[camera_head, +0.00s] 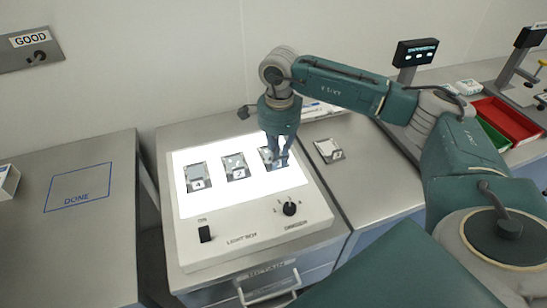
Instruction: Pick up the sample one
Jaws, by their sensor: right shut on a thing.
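My right gripper (279,158) points down over the right end of the lit panel of the light box (250,232). It is shut on the rightmost sample (267,158), a small dark-framed square that its fingers partly cover. I cannot tell whether this sample is resting on the panel or raised slightly. A middle sample (235,167) and a left sample (197,177) lie flat on the bright panel. Another sample (328,150) lies on the steel counter right of the light box. The small numbers on the samples are too blurred to read surely. My left gripper is out of view.
A blue outlined DONE area (78,187) on the left counter is empty. A GOOD sign with a hook (32,48) is on the wall. A red tray (507,118) and a small display (416,52) stand at the right. The light box has a knob (290,208) in front.

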